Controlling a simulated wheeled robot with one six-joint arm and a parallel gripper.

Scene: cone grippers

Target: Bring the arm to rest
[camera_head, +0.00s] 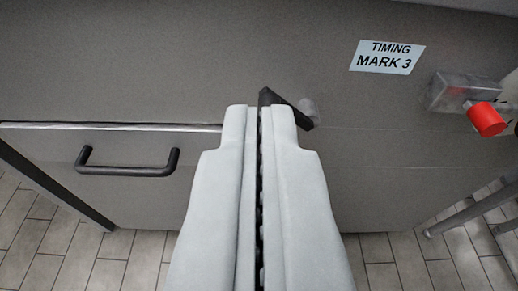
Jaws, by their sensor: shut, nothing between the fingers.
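My gripper (259,112) fills the lower middle of the camera_head view. Its two long pale grey fingers are pressed together, with only a thin dark seam between them, and they hold nothing. The fingertips point at a grey cabinet front (200,60). A black angled lever (288,108) shows just beyond the fingertips; part of it is hidden behind them. I cannot tell whether the fingertips touch it.
A black bar handle (127,170) is on the cabinet at left. A "TIMING MARK 3" label (387,57) is at upper right. A red knob (487,119) on a grey box juts out at right. Tiled floor (130,262) shows below.

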